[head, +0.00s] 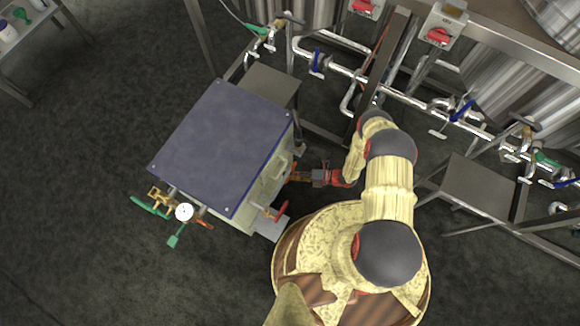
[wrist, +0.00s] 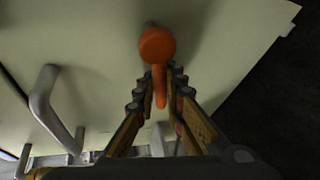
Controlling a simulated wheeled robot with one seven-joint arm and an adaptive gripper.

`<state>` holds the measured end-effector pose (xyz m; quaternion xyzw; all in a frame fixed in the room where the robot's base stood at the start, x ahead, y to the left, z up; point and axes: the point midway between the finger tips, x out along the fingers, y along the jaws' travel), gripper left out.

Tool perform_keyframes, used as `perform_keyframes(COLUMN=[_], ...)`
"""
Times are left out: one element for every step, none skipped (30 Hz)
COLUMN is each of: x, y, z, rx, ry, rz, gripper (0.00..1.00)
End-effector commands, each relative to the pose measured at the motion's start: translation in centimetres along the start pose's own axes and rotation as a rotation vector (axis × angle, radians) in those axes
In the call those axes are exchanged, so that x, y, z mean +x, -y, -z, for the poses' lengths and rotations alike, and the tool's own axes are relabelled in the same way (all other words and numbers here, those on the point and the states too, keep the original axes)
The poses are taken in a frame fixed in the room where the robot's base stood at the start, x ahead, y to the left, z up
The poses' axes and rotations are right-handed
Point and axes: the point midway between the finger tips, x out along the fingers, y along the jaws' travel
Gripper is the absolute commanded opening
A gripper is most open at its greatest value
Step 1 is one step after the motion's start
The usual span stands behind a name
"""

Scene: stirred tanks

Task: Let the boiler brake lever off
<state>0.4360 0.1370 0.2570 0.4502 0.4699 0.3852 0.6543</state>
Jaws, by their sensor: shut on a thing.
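The boiler (head: 222,140) is a cream box with a blue-grey lid, standing left of my arm in the head view. In the wrist view, an orange lever (wrist: 157,45) with a round hub is mounted on the cream panel (wrist: 90,50), its handle pointing down in the picture. I take it for the brake lever. My gripper (wrist: 164,76) has its fingers on either side of the handle and is shut on it. In the head view my gripper (head: 297,177) reaches the boiler's right side; the lever is too small to make out there.
A grey bar handle (wrist: 45,100) is left of the lever. A red handle (head: 280,211) sticks out lower on the boiler's side. A gauge (head: 184,212) and green handles (head: 150,206) are at its front left. Pipes with blue valves (head: 462,110) run behind.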

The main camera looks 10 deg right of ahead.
Motion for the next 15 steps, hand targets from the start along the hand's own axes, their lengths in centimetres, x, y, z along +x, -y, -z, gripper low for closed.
perform_keyframes(x=[-0.1,-0.1,-0.1,-0.1,-0.2,-0.2,-0.2,-0.2,-0.2,-0.2,-0.3,-0.3,-0.3,-0.3,-0.3], y=[0.0,-0.1,-0.3,-0.4,-0.5,-0.6,-0.6,-0.7,-0.8,-0.8,-0.9,-1.0,-1.0,-1.0,-1.1], z=[-0.2,-0.2,-0.2,-0.2,-0.2,-0.1,-0.1,-0.1,-0.2,-0.2,-0.2,-0.3,-0.3,-0.3,-0.3], rx=[0.03,0.049,0.073,0.089,0.106,0.127,0.141,0.153,0.169,0.178,0.188,0.199,0.205,0.212,0.219], ry=[-0.004,-0.008,-0.014,-0.017,-0.02,-0.024,-0.028,-0.031,-0.034,-0.035,-0.037,-0.039,-0.041,-0.042,-0.044], rz=[-0.011,-0.018,-0.028,-0.036,-0.042,-0.05,-0.056,-0.061,-0.068,-0.072,-0.076,-0.08,-0.083,-0.085,-0.088], gripper=[0.0,0.0,0.0,0.0,0.0,0.0,0.0,0.0,0.0,0.0,0.0,0.0,0.0,0.0,0.0])
